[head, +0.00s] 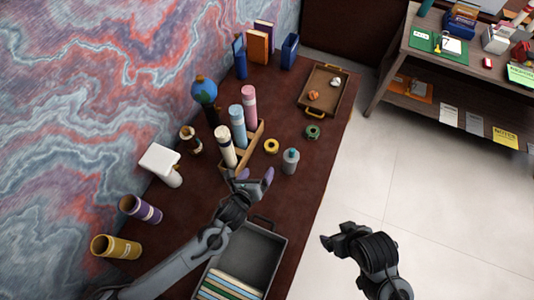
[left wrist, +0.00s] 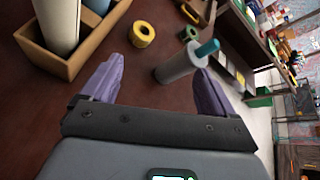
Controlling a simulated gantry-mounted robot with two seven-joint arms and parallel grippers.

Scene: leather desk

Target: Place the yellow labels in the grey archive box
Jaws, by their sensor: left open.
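The yellow labels, a small ring-shaped roll (head: 271,145), lie flat on the brown desk just beyond my left gripper (head: 253,181). In the left wrist view the yellow roll (left wrist: 141,34) is ahead of the purple fingers, nearer the left one. My left gripper (left wrist: 158,84) is open and empty, apart from the roll. The grey archive box (head: 279,243) stands open at the desk's near end, below my left gripper in the head view, with several folders inside. My right gripper (head: 330,242) is out over the floor; its fingers are not clear.
A grey bottle (head: 290,163) with a teal cap stands right of the yellow roll; in the left wrist view it (left wrist: 178,66) is close to the right finger. A green roll (head: 313,131) lies beyond. A wooden holder (head: 257,136) with tall tubes stands to the left.

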